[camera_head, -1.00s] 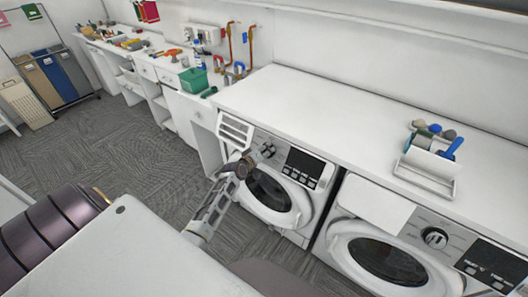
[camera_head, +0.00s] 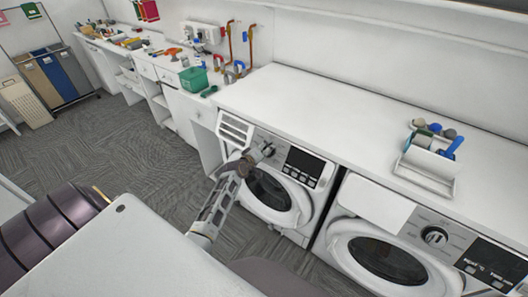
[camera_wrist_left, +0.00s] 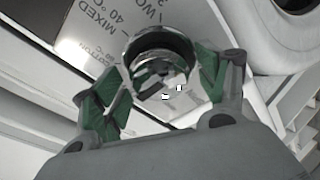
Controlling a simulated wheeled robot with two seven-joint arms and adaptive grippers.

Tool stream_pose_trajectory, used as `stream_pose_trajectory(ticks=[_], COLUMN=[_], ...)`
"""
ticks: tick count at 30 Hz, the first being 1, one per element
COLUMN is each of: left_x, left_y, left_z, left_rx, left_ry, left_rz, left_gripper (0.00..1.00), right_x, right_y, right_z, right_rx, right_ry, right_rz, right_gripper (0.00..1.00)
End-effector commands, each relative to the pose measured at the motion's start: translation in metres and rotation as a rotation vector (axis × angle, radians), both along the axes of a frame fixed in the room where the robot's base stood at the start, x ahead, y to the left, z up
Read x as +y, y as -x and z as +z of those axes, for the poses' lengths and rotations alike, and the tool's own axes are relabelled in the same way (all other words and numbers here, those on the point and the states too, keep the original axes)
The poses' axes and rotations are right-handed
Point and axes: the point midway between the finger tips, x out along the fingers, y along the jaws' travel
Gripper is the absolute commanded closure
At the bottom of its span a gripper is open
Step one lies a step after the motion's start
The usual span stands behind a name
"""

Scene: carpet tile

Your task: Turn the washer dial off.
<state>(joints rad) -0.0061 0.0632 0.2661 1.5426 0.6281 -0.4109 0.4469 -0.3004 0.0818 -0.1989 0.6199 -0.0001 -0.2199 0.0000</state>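The left washer (camera_head: 316,163) stands under the white counter, with its round door (camera_head: 269,192) facing me. Its dial (camera_head: 267,150) sits on the panel left of the dark display. My left gripper (camera_head: 259,155) reaches the dial from the front left and partly hides it. My right gripper is not in view.
A second washer (camera_head: 400,245) with its own dial stands to the right. The counter (camera_head: 330,110) above is mostly clear, with a white caddy (camera_head: 428,170) at right. A green bin (camera_head: 193,80) stands on the far bench. Carpet (camera_head: 90,150) is open at left.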

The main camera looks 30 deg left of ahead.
Motion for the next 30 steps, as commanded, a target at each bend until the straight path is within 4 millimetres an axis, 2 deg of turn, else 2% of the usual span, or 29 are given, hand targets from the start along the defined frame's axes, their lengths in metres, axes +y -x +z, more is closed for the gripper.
stream_pose_trajectory(ticks=[6, 16, 30], left_x=[0.000, 0.000, -0.002], left_y=[0.000, 0.006, 0.042], left_z=[0.000, 0.002, 0.015], left_rx=[0.000, 0.000, 0.000], left_ry=[-0.001, 0.000, 0.000], left_rz=[0.000, 0.000, 0.000], left_gripper=[0.24, 0.24, 0.24], right_x=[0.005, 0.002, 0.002], right_y=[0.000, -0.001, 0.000], right_z=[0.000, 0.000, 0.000], right_rx=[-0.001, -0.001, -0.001], right_ry=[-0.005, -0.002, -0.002], right_rz=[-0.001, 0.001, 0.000], right_gripper=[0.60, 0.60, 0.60])
